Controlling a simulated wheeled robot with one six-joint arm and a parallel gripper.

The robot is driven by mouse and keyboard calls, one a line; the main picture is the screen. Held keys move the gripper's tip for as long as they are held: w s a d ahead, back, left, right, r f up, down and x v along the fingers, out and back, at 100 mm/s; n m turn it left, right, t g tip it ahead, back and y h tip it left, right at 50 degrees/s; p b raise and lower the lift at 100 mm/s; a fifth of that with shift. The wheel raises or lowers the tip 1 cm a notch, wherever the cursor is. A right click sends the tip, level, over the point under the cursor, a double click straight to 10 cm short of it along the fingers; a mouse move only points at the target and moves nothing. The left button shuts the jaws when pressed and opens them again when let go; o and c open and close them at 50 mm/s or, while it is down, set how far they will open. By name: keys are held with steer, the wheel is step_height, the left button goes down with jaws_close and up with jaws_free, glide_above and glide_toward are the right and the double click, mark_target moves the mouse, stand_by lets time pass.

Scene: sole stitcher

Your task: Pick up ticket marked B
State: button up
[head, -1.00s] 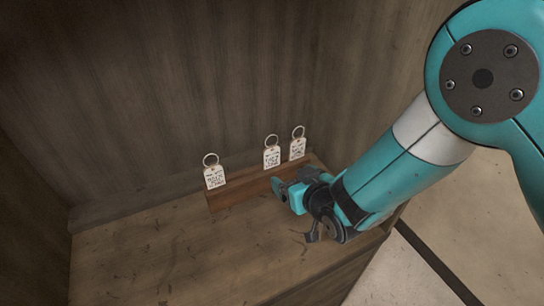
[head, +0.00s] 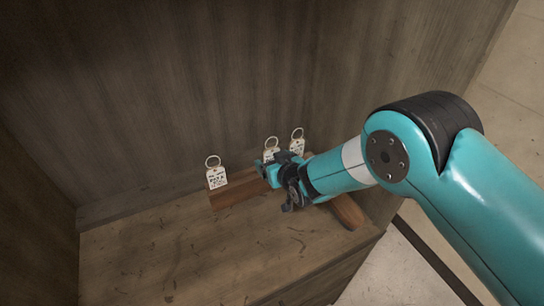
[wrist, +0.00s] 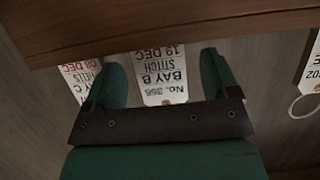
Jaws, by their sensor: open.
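The ticket marked BAY B (wrist: 163,78) is a white tag with dark print, upside down in the wrist view. It appears between the two fingers of my gripper (wrist: 162,70), which are open and not closed on it. In the head view it seems to be the middle tag (head: 271,148) with a metal ring, partly covered by my gripper (head: 264,166). The tags stand at a brown wooden block (head: 232,192); its edge (wrist: 170,30) crosses the top of the wrist view.
A ticket marked BAY C (wrist: 80,72) is close beside the left finger. Another ticket (wrist: 312,68) with a ring is at the right edge. In the head view, other tags stand at left (head: 216,179) and right (head: 297,146). A wooden wall (head: 150,100) is behind them.

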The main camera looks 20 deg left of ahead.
steer(key=c, duration=1)
